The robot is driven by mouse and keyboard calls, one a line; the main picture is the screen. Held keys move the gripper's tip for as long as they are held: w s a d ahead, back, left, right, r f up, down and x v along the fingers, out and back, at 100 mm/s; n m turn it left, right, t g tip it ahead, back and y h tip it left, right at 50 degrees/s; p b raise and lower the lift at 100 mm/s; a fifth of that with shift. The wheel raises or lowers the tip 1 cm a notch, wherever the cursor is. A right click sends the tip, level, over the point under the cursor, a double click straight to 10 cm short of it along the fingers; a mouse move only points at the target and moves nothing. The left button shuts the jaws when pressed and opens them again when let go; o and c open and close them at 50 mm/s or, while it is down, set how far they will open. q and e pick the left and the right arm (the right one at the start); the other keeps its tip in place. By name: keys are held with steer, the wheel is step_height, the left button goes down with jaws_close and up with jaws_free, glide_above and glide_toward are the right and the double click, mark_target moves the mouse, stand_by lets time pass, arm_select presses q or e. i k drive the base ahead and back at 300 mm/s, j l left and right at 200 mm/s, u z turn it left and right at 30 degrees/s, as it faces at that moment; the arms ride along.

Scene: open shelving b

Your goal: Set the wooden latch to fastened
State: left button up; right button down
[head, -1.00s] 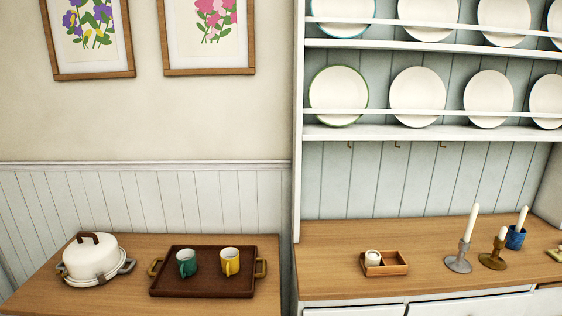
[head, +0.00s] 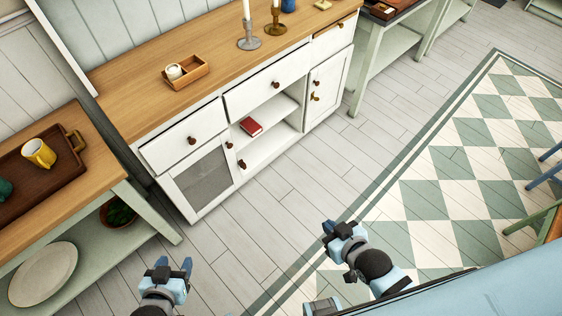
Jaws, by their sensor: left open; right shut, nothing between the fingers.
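No wooden latch can be made out for certain. A small yellow-brown fitting (head: 315,97) sits below a dark knob (head: 313,83) on the white right-hand cabinet door (head: 328,86); it may be the latch, but its setting is too small to read. The left cabinet door (head: 203,183) has a grey panel, with small dark fittings (head: 241,164) near its right edge. My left gripper (head: 174,264) is open and empty at the bottom, over the floor. My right gripper (head: 335,227) is shut and empty, over the floor in front of the cabinet and well apart from it.
An open shelf with a red book (head: 251,126) lies between the doors. Drawers (head: 182,139) run above. Chair legs (head: 545,160) show right. The floor before the cabinet is clear.

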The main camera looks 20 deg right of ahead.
mark_target(244, 166)
steer(key=i+l, duration=0.2)
steer(key=l, duration=0.3)
steer(key=i+l+u, duration=0.15)
steer(key=l, duration=0.4)
steer(key=i+l, duration=0.25)
steer(key=l, duration=0.3)
steer(key=i+l+u, duration=0.15)
steer(key=l, duration=0.4)
steer(key=i+l, duration=0.15)
steer(key=l, duration=0.4)
steer(key=i+l+u, duration=0.1)
steer(key=l, duration=0.45)
steer(key=i+l+u, duration=0.1)
steer(key=l, duration=0.45)
steer(key=i+l, duration=0.15)
steer(key=l, duration=0.45)
steer(key=i+u, duration=0.05)
